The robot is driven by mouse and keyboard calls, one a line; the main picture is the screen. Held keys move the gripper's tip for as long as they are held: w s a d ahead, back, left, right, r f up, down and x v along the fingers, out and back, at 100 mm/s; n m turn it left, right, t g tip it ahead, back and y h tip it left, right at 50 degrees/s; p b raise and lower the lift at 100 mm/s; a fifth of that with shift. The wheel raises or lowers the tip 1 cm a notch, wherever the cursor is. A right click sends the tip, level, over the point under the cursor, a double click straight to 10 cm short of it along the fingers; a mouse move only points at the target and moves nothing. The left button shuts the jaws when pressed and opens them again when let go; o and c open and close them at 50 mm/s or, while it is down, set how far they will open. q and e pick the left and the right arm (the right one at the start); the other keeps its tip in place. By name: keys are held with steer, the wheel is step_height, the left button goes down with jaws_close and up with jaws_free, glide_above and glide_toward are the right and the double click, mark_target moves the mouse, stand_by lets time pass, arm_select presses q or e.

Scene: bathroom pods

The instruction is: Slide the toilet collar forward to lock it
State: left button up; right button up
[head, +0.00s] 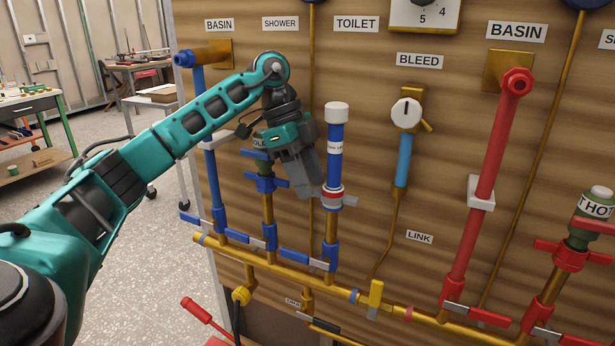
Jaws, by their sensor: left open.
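The TOILET label (356,24) is on the wooden panel above a blue upright pipe (335,150) with a white cap (336,112). A white and red collar (332,194) sits around this pipe's lower part, above a brass section. My left gripper (320,193) is open, pointing down at the collar from the left. One grey finger is just left of the collar; a small grey piece shows on its right, and I cannot tell whether it is the other finger. Contact is unclear. My right gripper is not in view.
Blue valve handles (292,253) lie below, along a brass pipe (340,290). Left of the collar stands a green-topped brass pipe (267,210), partly behind my gripper. A light blue BLEED pipe (403,160) and a red BASIN pipe (480,200) stand to the right.

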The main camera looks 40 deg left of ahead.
arm_select(q)
steer(key=shift+c, duration=0.3)
jaws_close()
steer(key=shift+r, duration=0.1)
steer(key=r+p, duration=0.1)
steer(key=p, duration=0.1)
steer(key=shift+r+p, duration=0.3)
steer(key=shift+p, duration=0.35)
steer(key=shift+w, duration=0.1)
